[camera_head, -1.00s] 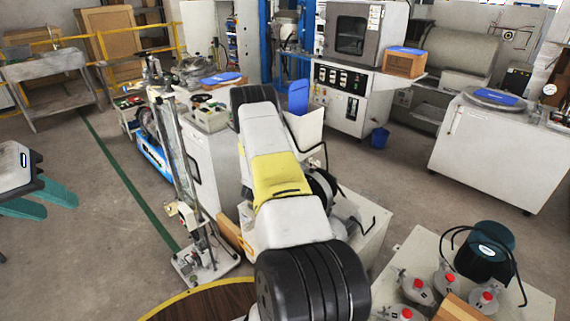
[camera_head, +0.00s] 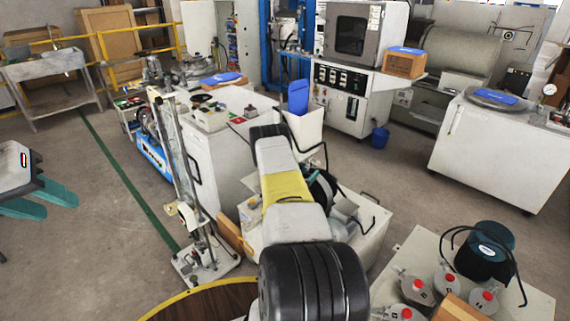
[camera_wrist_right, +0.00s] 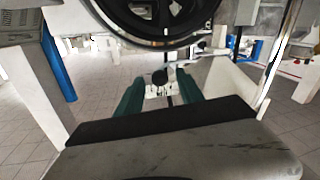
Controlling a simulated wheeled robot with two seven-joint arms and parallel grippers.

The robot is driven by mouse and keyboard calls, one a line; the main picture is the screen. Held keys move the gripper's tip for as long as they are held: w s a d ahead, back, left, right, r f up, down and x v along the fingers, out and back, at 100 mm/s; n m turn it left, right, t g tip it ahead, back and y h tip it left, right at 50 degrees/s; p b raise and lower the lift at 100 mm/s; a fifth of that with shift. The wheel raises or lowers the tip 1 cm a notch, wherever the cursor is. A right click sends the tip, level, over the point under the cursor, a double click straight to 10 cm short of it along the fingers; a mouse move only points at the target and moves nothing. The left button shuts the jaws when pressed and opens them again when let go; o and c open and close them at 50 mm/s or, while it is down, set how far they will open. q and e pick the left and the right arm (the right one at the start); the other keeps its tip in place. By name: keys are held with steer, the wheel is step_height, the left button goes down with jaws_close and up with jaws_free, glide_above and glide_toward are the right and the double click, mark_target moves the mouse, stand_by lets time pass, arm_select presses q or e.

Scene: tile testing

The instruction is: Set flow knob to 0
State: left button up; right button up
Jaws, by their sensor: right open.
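My left gripper (camera_head: 60,206) is at the left edge of the head view, its two teal fingers apart and empty. My right arm reaches away across the middle of the head view, and its gripper is hidden there. In the right wrist view my right gripper (camera_wrist_right: 160,78) is open, with teal fingers on both sides of a gap. A small black knob (camera_wrist_right: 160,77) on a pale device shows in that gap. I cannot tell whether it is the flow knob, or whether the fingers touch it. No scale or 0 mark is readable.
A large black wheel (camera_wrist_right: 155,14) hangs over the top of the right wrist view. A white cabinet (camera_head: 236,125) stands beside my right arm, with a metal stand (camera_head: 190,190) to its left. Several red-topped grey vessels (camera_head: 448,281) stand front right.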

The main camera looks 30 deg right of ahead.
steer(key=shift+c, duration=0.3)
jaws_close()
stand_by(1.2)
